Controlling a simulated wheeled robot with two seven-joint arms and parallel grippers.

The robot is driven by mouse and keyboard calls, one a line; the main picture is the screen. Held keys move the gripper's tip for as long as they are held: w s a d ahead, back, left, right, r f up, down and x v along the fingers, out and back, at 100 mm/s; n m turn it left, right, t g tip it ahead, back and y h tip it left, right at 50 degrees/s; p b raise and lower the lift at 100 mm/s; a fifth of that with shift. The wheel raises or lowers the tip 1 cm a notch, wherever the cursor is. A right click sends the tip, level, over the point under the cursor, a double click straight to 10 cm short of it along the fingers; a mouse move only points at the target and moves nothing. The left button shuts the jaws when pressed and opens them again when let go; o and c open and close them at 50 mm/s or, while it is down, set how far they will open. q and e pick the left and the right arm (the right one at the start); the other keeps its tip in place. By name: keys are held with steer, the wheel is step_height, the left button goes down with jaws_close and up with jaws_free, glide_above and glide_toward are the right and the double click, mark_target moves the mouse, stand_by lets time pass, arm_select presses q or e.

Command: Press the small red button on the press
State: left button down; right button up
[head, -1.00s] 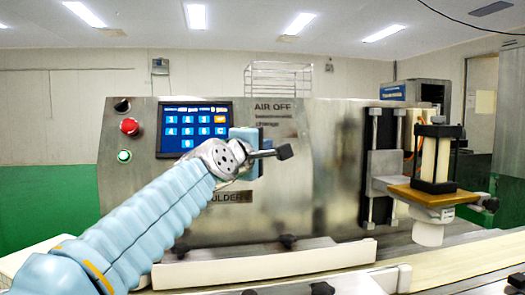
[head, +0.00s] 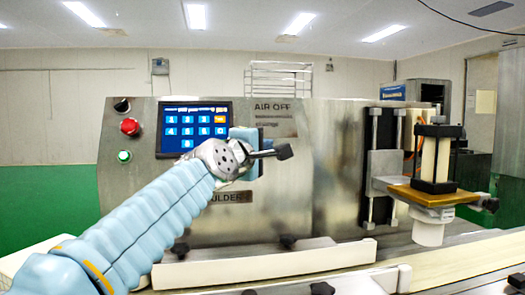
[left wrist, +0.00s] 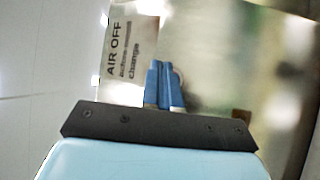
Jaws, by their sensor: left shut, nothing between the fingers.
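The press is a broad steel machine (head: 330,185) across the head view. Its red button (head: 130,127) is a round cap on the upper left of the front panel, left of the blue touch screen. My left gripper (head: 247,147) is in front of the panel, right of the screen and well to the right of the red button. Its fingertips are hidden in the head view. In the left wrist view its two blue fingers (left wrist: 164,72) are together and empty, beside the AIR OFF label. The red button is not in the left wrist view. My right gripper is not in view.
A black knob (head: 122,105) sits above the red button and a green-lit button (head: 124,156) below it. The blue touch screen (head: 192,128) is partly behind my wrist. A nozzle unit (head: 433,165) stands on the right. The space before the red button looks clear.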

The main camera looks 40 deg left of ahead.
arm_select(q)
steer(key=shift+w+a+f, duration=0.2)
steer(key=shift+w+a, duration=0.05)
steer(key=shift+a, duration=0.05)
steer(key=shift+w+a+f, duration=0.15)
steer(key=shift+w+a, duration=0.05)
steer(key=shift+a, duration=0.1)
stand_by(1.1)
steer(key=shift+s+d+r+p, duration=0.3)
steer(key=shift+s+d+p, duration=0.1)
steer(key=shift+d, duration=0.15)
steer(key=shift+r, duration=0.1)
steer(key=s+d+r+p, duration=0.2)
steer(key=d, duration=0.1)
steer(key=shift+s+d, duration=0.25)
steer(key=shift+s, duration=0.15)
